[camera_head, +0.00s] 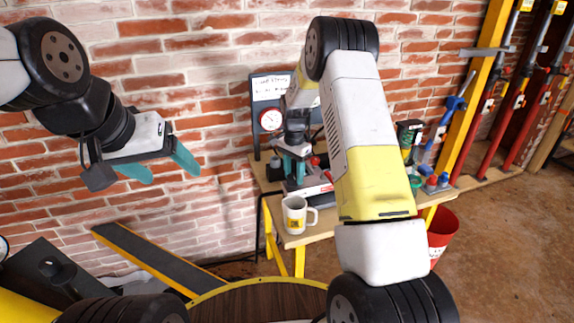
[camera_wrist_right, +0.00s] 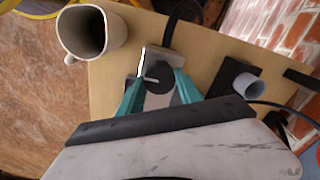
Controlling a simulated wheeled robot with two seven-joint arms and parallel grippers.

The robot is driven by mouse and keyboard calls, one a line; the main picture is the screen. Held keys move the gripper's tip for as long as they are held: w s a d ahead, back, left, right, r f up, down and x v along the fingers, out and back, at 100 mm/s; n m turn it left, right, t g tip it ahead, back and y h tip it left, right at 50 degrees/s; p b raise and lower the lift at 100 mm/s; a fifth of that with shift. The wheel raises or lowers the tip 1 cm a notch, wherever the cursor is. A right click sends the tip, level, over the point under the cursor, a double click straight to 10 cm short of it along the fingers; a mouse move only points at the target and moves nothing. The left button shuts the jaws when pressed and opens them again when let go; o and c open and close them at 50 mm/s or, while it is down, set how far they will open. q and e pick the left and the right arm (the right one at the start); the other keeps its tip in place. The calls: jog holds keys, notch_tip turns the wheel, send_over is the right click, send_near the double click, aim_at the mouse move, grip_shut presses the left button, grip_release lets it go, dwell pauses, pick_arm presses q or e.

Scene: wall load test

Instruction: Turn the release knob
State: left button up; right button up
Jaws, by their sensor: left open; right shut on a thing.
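The release knob (camera_wrist_right: 157,76) is black and round with a pale pointer line, on a metal plate at the table edge. In the right wrist view the teal fingers of my right gripper (camera_wrist_right: 159,92) lie on both sides of it, shut on it. In the head view my right gripper (camera_head: 297,166) is low over the hand pump unit on the table, and the knob is hidden there. My left gripper (camera_head: 169,170) is open and empty in front of the brick wall, well away from the table.
A white mug (camera_head: 295,215) stands on the table (camera_head: 318,232) close to my right gripper; it also shows in the right wrist view (camera_wrist_right: 84,32). A dial gauge (camera_head: 271,119) stands behind. Tools (camera_head: 432,182) lie at the table's right, with a red bucket (camera_head: 441,235) beside it.

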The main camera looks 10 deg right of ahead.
jog(key=shift+n, duration=0.3)
jog(key=n, duration=0.3)
jog(key=shift+a+n, duration=0.1)
jog(key=shift+n, duration=0.2)
jog(key=n, duration=0.4)
jog(key=shift+n, duration=0.3)
jog(key=n, duration=0.4)
jog(key=shift+n, duration=2.5)
jog(key=o, duration=1.4)
jog(key=shift+c, duration=0.2)
